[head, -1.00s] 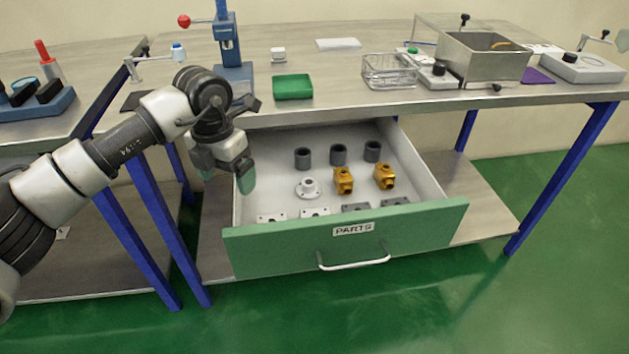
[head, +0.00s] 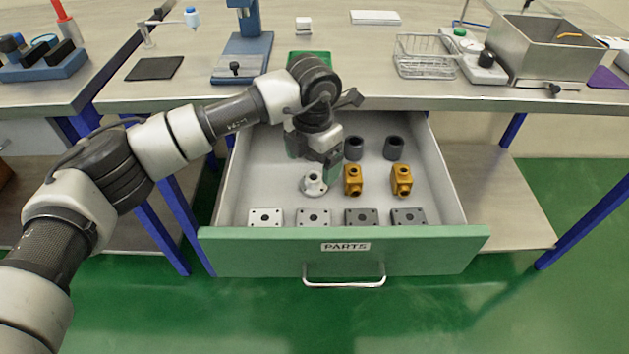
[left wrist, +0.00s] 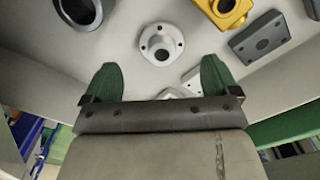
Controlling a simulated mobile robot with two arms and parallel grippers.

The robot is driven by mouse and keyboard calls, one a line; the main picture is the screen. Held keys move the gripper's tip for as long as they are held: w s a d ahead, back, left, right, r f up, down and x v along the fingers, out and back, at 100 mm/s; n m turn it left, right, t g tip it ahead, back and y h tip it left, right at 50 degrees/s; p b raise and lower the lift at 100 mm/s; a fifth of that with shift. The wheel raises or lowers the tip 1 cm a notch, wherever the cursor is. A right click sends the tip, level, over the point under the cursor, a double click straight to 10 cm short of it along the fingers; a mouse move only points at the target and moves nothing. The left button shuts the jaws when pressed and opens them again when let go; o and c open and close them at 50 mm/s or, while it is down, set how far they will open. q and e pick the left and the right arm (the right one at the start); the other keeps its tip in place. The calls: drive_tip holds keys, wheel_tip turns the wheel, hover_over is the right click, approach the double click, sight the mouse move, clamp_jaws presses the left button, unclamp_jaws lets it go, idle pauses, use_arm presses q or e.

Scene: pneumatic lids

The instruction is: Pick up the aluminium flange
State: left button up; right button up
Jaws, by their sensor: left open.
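The aluminium flange (head: 313,185), a pale round disc with a raised hub, lies in the open drawer, left of two brass-coloured valve bodies. In the left wrist view the flange (left wrist: 161,44) shows its central bore and bolt holes, and sits ahead of and between the green fingertips. My left gripper (head: 318,158) is over the drawer, pointing down, above and slightly behind the flange in the head view. Its jaws (left wrist: 160,80) are open and empty, apart from the flange. My right gripper is not in view.
The drawer (head: 345,251) also holds dark rings (head: 394,148), the valve bodies (head: 401,181) and a front row of flat plates (head: 361,217). The bench top (head: 375,92) overhangs the drawer's back. A green tray (head: 309,57) and wire basket (head: 425,57) stand on it.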

sight(314, 176)
use_arm(q)
wheel_tip(314, 176, down, 5)
drive_tip(key=shift+r, duration=0.1)
drive_tip(key=shift+s, duration=0.1)
drive_tip(key=c, duration=1)
drive_tip(key=shift+c, duration=0.2)
